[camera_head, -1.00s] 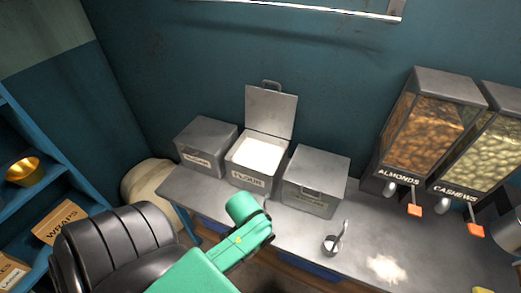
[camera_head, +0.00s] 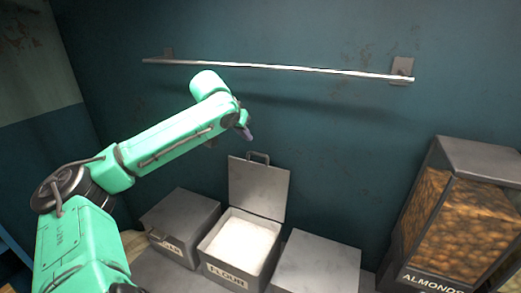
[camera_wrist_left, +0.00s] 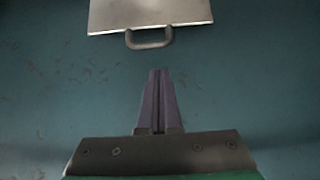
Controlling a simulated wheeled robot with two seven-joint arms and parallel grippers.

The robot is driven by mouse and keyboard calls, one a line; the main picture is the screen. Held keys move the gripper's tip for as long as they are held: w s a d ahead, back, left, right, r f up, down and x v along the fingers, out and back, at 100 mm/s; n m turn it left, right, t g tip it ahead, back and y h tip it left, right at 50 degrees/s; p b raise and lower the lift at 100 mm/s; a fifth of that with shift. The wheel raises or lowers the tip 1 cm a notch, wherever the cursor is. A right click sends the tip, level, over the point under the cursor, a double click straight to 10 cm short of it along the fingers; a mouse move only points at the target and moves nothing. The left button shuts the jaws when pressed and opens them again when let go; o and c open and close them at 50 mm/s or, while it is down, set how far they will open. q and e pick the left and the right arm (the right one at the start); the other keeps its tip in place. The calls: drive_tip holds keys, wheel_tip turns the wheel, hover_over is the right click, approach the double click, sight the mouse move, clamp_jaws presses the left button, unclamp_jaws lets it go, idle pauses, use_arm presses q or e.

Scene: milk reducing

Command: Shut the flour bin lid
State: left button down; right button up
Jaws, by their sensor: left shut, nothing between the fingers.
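The flour bin (camera_head: 226,277) is a grey metal box labelled FLOUR, filled with white flour. Its lid (camera_head: 258,187) stands up, open, at the back of the bin, with a handle (camera_head: 258,156) on its top edge. My left gripper (camera_head: 247,134) is shut and empty, a little above the lid's handle and close to the wall. In the left wrist view the shut fingers (camera_wrist_left: 159,100) point toward the handle (camera_wrist_left: 150,40) and the lid (camera_wrist_left: 150,14), with a gap between them. My right gripper is not in view.
A closed grey bin (camera_head: 182,222) stands left of the flour bin and another (camera_head: 318,265) stands right. An ALMONDS dispenser (camera_head: 452,225) is at the right. A metal rail (camera_head: 270,67) runs along the wall above.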

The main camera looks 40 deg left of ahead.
sight(258, 151)
use_arm(q)
drive_tip(key=p+x, duration=0.3)
drive_tip(key=x, duration=0.4)
drive_tip(key=shift+a+f, duration=0.1)
drive_tip(key=shift+f, duration=0.3)
drive_tip(key=shift+w+f, duration=0.2)
drive_tip(key=shift+f, duration=0.1)
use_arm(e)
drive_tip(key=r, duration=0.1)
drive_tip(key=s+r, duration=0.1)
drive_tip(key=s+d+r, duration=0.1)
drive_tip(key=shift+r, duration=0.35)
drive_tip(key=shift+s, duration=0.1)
